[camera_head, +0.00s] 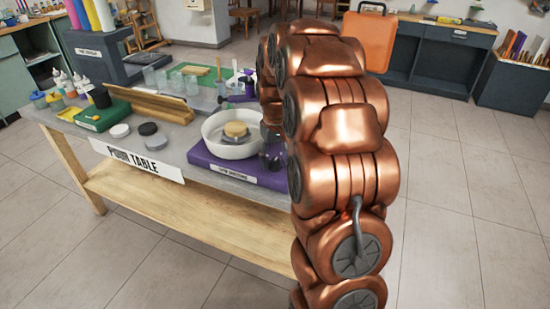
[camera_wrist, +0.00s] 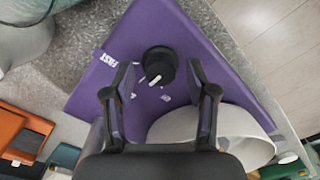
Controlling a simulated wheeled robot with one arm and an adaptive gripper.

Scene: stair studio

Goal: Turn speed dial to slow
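In the wrist view the speed dial (camera_wrist: 160,62) is a round black knob with a white pointer, on a purple base (camera_wrist: 145,25). The pointer aims down and slightly left in the picture. A white "FAST" label (camera_wrist: 109,58) lies left of the dial; smaller white marks below it are too small to read. My gripper (camera_wrist: 161,68) is open, with one finger on each side of the dial and gaps showing; its height above the dial is unclear. In the head view the purple base (camera_head: 215,166) shows, while my arm appears to hide the dial.
A white bowl (camera_head: 232,149) with a tan round piece (camera_head: 235,129) sits on the base. The bowl (camera_wrist: 245,125) is close to my right finger in the wrist view. A wooden trough (camera_head: 150,103), cups and bottles stand farther left on the table. The floor at right is clear.

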